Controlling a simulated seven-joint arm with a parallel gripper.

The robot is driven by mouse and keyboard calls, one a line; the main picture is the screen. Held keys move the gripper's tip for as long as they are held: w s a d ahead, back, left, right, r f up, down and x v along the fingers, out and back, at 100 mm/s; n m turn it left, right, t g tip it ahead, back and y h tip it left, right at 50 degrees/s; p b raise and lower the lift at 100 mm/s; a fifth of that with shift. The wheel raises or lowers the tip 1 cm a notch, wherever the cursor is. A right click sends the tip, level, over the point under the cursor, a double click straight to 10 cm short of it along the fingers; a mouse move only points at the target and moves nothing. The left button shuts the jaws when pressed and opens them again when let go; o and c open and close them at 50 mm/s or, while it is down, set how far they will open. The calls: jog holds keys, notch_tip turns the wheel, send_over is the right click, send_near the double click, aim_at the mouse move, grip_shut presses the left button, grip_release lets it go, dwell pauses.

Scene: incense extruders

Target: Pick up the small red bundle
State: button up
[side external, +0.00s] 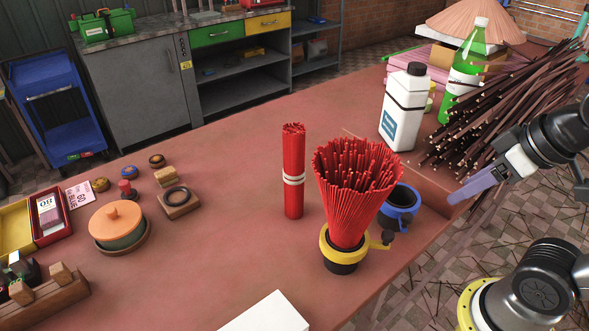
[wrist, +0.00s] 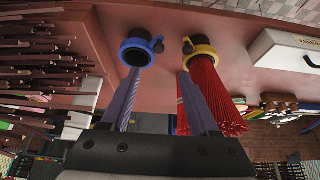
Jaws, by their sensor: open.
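The small red bundle (side external: 293,165) stands upright on the reddish table in the side view, a slim cylinder of sticks with a white band around its middle. A larger, fanned-out red bundle (side external: 352,190) stands just right of it in a dark cup with a yellow collar (side external: 333,252). My gripper (side external: 457,197) is at the right, over the table's edge, apart from both bundles. In the wrist view my gripper (wrist: 160,72) is open with nothing held. The large bundle (wrist: 212,98) shows there beyond the right finger; I cannot clearly make out the small one.
An empty blue-collared cup (side external: 399,205) stands between the large bundle and my gripper. A white bottle (side external: 404,108), a green bottle (side external: 467,65) and brown sticks (side external: 500,115) crowd the back right. A white box (side external: 265,315) lies in front.

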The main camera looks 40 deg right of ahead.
jog(key=shift+o, duration=0.3)
jog(key=o, duration=0.5)
jog(key=shift+c, duration=0.2)
